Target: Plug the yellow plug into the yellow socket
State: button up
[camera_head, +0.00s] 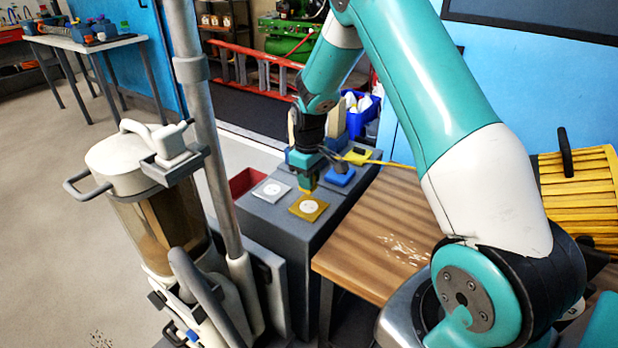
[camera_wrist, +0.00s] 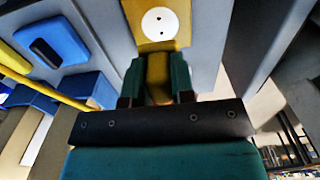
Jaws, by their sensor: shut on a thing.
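The yellow socket (camera_head: 309,208) is a yellow square plate with a round white face on top of the grey box. It also shows at the top of the wrist view (camera_wrist: 181,33). My gripper (camera_head: 307,181) points down just behind this socket. In the wrist view, its green fingers (camera_wrist: 157,82) are shut on the yellow plug (camera_wrist: 157,68). The plug's far end appears close to the near edge of the socket plate; I cannot tell whether they touch. The plug's tip and pins are hidden.
A white socket plate (camera_head: 272,190) lies left of the yellow one. A blue socket (camera_head: 340,177) lies behind right. A yellow cable (camera_head: 390,163) runs right over the wooden table (camera_head: 380,225). A vacuum-like machine (camera_head: 150,200) stands left of the grey box.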

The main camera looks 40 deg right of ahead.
aim_at(309, 207)
jog(key=shift+f+b, duration=1.9)
jog(key=shift+f, duration=0.6)
jog(key=shift+s+r+p, duration=0.1)
jog(key=shift+p, duration=0.6)
jog(key=shift+f+b, duration=0.35)
jog(key=shift+f, duration=0.3)
dwell(0.3)
jog(key=o, duration=1)
jog(key=shift+c, duration=0.2)
notch_tip(309, 207, up, 18)
jog(key=shift+f+p, duration=0.25)
jog(key=shift+p, duration=0.8)
